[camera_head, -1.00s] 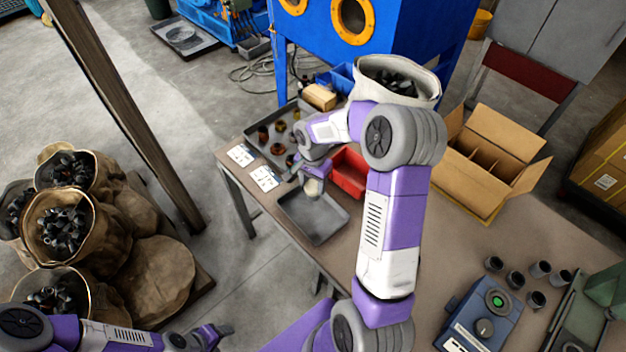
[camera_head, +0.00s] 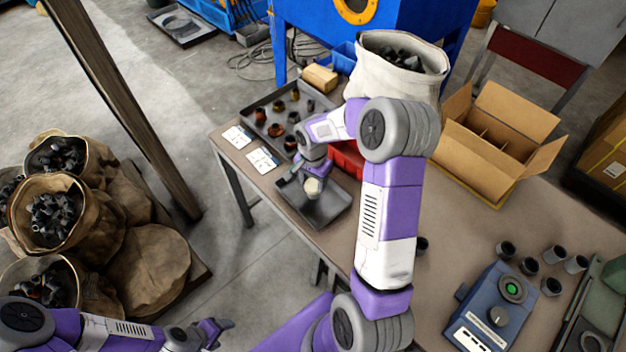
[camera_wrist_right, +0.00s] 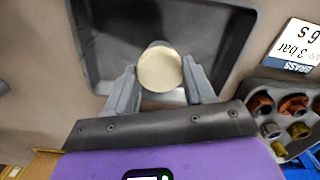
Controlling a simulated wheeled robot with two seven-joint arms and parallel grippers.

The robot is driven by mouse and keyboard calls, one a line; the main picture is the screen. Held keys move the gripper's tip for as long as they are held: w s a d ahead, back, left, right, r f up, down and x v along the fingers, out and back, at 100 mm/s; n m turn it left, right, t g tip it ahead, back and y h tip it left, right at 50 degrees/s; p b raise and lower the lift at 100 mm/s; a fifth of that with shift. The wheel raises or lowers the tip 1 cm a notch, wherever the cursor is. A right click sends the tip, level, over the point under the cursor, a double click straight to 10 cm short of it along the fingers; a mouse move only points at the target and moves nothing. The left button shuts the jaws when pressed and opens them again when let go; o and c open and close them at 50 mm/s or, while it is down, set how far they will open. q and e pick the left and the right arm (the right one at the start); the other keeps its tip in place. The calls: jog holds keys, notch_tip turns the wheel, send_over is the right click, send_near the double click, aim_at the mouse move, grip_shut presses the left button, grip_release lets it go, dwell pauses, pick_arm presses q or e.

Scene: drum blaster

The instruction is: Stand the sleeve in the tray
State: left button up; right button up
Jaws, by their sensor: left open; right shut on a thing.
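My right gripper (camera_wrist_right: 160,88) is shut on a sleeve (camera_wrist_right: 159,68), whose round cream end faces the wrist camera. In the head view the sleeve (camera_head: 313,187) shows as a pale end below the gripper, over the shallow grey tray (camera_head: 331,213). The wrist view shows the dark tray floor (camera_wrist_right: 110,35) around and behind it. I cannot tell whether the sleeve's far end touches the floor. My left gripper (camera_head: 218,328) is open and empty at the lower left, away from the table.
A tray of brass and copper fittings (camera_head: 266,122) lies behind, with two printed cards (camera_head: 262,160) beside it. A red bin (camera_head: 347,158) is partly hidden by my arm. A sack (camera_head: 385,75), an open carton (camera_head: 495,140) and several dark sleeves (camera_head: 553,254) stand on the table.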

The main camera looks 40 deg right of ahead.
jog(key=shift+f+b, duration=0.55)
jog(key=shift+f, duration=0.05)
dwell(0.6)
jog(key=o, duration=1.1)
jog(key=shift+r, duration=0.1)
notch_tip(320, 180, up, 8)
jog(key=shift+f+p, duration=0.25)
jog(key=shift+p, duration=0.75)
jog(key=shift+r, duration=0.1)
